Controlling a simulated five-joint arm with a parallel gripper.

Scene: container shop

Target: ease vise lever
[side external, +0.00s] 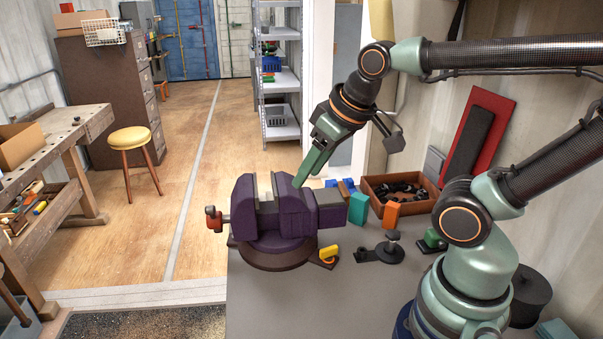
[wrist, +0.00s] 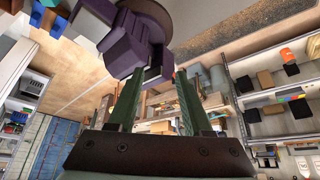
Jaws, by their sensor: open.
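A dark purple bench vise (side external: 292,215) stands on a round base at the left end of the grey bench. A handle with an orange-red end (side external: 214,220) sticks out at its left. A small yellow lever (side external: 328,253) sits low at the right of its base. My gripper (side external: 301,182) points down at the top of the vise, its tip overlapping the jaw in the picture; contact cannot be told. In the wrist view the two green fingers (wrist: 157,76) are apart with nothing held between them, and the vise (wrist: 138,38) shows beyond, near the left finger.
Right of the vise are a teal block (side external: 358,208), an orange block (side external: 391,215), a brown box of dark parts (side external: 376,190) and a black clamp-like piece (side external: 385,252). The bench front is clear. A wooden workbench (side external: 62,140) and yellow stool (side external: 130,138) stand at left.

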